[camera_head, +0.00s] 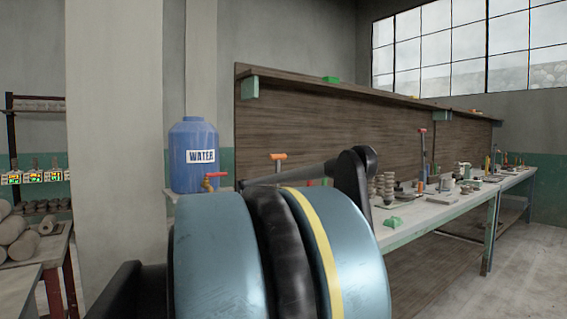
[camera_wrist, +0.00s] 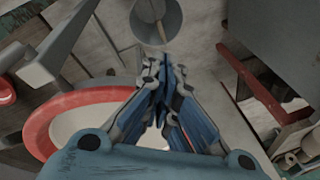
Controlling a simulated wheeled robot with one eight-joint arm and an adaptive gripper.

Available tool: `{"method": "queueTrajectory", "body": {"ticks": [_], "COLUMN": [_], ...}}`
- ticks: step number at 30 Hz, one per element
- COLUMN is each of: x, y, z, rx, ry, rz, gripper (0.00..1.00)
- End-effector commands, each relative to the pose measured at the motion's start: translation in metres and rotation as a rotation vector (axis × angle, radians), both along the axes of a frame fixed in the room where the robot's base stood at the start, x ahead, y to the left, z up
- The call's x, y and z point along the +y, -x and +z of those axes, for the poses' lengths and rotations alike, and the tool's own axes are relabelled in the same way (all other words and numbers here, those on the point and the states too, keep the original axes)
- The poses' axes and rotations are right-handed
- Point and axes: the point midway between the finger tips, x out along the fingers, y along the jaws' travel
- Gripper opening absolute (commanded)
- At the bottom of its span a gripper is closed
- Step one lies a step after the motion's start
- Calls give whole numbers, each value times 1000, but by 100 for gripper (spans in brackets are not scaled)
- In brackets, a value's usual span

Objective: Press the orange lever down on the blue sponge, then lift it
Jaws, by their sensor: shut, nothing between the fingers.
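In the head view an orange-topped handle (camera_head: 278,157) on a thin post shows just behind my arm; its lower part is hidden. A second orange-topped post (camera_head: 422,131) stands farther along the bench. I cannot tell which one is the lever. I cannot make out a blue sponge in either view. My gripper (camera_wrist: 165,62) shows in the wrist view with its blue-grey fingers shut together and empty. It points toward a grey funnel-like part (camera_wrist: 146,18). In the head view my arm hides the gripper.
A white basin with a red rim (camera_wrist: 88,97) lies left of my fingers in the wrist view. A red bar (camera_wrist: 252,82) is at right. A blue water barrel (camera_head: 193,155) with a red tap stands behind my arm. The long workbench (camera_head: 430,212) holds clay pieces and tools.

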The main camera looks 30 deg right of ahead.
Motion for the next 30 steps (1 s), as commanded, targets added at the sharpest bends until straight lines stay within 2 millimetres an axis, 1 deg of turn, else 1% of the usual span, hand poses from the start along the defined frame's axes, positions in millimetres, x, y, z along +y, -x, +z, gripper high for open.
{"method": "queueTrajectory", "body": {"ticks": [1, 5, 8, 12, 14, 17, 18, 20, 21, 23, 24, 26, 27, 29, 30], "x": [-7, -25, -43, -76, -93, -124, -137, -159, -174, -197, -213, -239, -256, -284, -302], "y": [-13, -43, -66, -96, -108, -126, -132, -141, -146, -152, -155, -159, -161, -162, -161], "z": [16, 53, 81, 121, 137, 165, 176, 192, 203, 220, 230, 246, 257, 272, 282], "rx": [-2, -4, -7, -11, -14, -18, -20, -23, -25, -28, -31, -35, -37, -41, -44], "ry": [-39, -151, -240, -369, -426, -524, -565, -627, -668, -733, -778, -846, -894, -966, -1015], "rz": [-91, -325, -502, -748, -850, -1018, -1086, -1183, -1247, -1343, -1405, -1496, -1557, -1645, -1701], "gripper": [0, 0, 0, 0, 0, 0, 0, 0, 0, 0, 0, 0, 0, 0, 0]}}
